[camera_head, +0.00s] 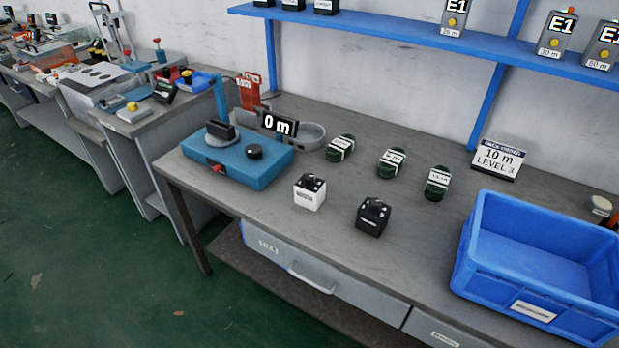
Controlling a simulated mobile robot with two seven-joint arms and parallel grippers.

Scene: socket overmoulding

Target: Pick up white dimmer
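The white dimmer (310,192) is a small cube with a white body and a black top. It stands upright on the grey workbench (280,225), near its front edge. A similar all-black cube (373,216) stands a little to its right, apart from it. Neither of my grippers shows in the head view, so I cannot see how they stand to the white dimmer.
A blue device (238,163) with a "0 m" display sits left of the white dimmer. Several dark green labelled coils (392,162) lie behind. A blue crate (540,255) stands at the right. A blue shelf (400,30) runs above. Bare bench separates these things.

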